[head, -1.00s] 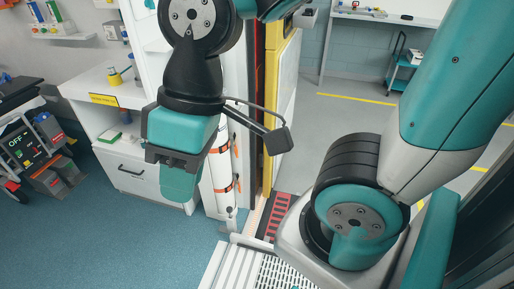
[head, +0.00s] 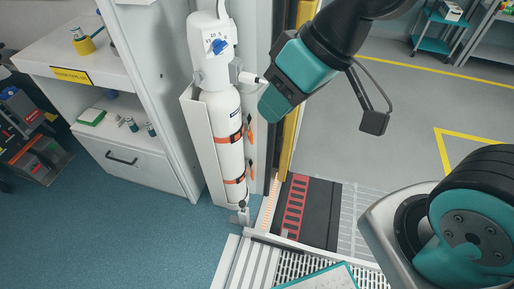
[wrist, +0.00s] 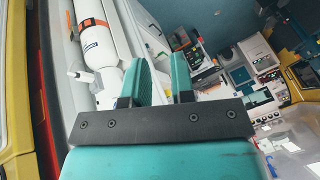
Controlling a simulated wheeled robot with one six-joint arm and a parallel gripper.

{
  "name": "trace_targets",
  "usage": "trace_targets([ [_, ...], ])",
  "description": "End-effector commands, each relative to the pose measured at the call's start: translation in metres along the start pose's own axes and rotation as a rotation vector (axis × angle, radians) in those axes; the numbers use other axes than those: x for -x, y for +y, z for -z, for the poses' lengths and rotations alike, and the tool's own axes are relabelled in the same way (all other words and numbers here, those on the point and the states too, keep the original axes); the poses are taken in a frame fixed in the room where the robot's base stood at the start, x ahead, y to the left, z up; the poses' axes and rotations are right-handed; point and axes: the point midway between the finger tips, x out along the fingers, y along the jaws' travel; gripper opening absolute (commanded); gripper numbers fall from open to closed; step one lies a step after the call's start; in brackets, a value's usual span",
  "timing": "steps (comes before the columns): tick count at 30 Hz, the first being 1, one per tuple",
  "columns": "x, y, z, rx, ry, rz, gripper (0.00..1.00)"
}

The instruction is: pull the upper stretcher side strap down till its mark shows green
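A white gas cylinder (head: 222,165) stands in a white bracket at the doorway. An upper orange strap (head: 230,138) and a lower orange strap (head: 235,181) cross it, with orange tails (head: 251,134) hanging at its right. One orange strap (wrist: 94,23) also shows in the wrist view on the cylinder (wrist: 98,54). I cannot make out a stretcher, or a mark and its colour. My gripper (head: 268,108) is right of the cylinder's upper part, above the upper strap in the picture. In the wrist view its two teal fingers (wrist: 167,68) stand apart with nothing seen between them.
The cylinder's valve head has a blue knob (head: 220,46) and a white side outlet (head: 248,78) close to my gripper. A yellow door edge (head: 290,135) is behind the gripper. A white cabinet (head: 150,160) stands left. Blue floor (head: 120,235) is clear.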

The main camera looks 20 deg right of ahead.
Motion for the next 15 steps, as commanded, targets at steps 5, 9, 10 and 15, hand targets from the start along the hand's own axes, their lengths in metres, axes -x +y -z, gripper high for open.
trace_targets([
  [5,-0.101,0.051,0.004,-0.013,0.186,-0.031,0.23],
  [9,-0.159,0.085,0.013,-0.014,0.331,-0.07,0.23],
  [10,-0.17,0.093,0.014,-0.013,0.363,-0.08,0.23],
  [15,-0.235,0.137,0.018,-0.006,0.533,-0.147,0.23],
])
